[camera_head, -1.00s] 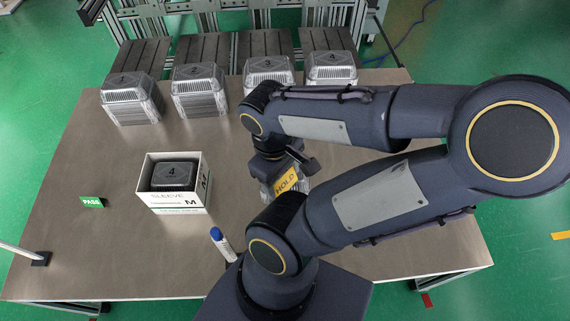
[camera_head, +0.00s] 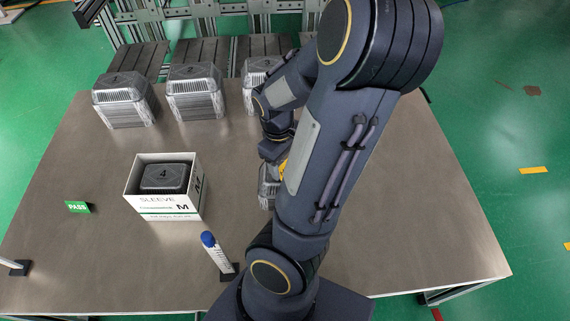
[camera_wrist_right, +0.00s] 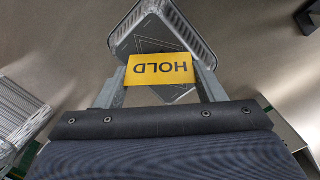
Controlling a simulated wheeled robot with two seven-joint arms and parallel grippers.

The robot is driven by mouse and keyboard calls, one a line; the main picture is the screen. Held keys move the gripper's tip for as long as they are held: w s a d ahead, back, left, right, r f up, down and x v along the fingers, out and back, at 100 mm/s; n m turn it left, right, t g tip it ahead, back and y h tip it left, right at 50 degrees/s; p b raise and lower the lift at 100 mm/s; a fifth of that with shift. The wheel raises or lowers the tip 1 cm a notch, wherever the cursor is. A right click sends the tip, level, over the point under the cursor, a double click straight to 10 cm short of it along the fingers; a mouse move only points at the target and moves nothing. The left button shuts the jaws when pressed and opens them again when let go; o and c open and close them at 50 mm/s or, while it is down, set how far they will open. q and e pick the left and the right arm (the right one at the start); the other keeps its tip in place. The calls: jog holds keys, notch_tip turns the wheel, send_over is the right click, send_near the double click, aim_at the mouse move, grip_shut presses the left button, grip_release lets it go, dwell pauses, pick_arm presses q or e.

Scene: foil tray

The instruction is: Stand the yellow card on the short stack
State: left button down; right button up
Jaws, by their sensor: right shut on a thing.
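The yellow card (camera_wrist_right: 160,69), marked HOLD, is between the fingers of my right gripper (camera_wrist_right: 160,86) in the right wrist view. The gripper is shut on it. A silver foil tray stack (camera_wrist_right: 188,20) is beyond and below the card; I cannot tell whether they touch. In the head view my arm hides most of the card (camera_head: 283,168) and the gripper's fingertips. Part of the foil stack (camera_head: 267,186) shows beside the arm. My left gripper is not in view.
Taller foil stacks (camera_head: 124,98) (camera_head: 195,91) (camera_head: 260,78) stand along the table's back. A white SLEEVE box (camera_head: 160,204) holds a dark tray marked 4 (camera_head: 165,177). A green PASS sign (camera_head: 78,207) and a blue-capped marker (camera_head: 215,252) are nearer. The table's right side is clear.

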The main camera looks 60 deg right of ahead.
jog(key=shift+f, duration=0.15)
jog(key=shift+f, duration=0.15)
jog(key=o, duration=1.2)
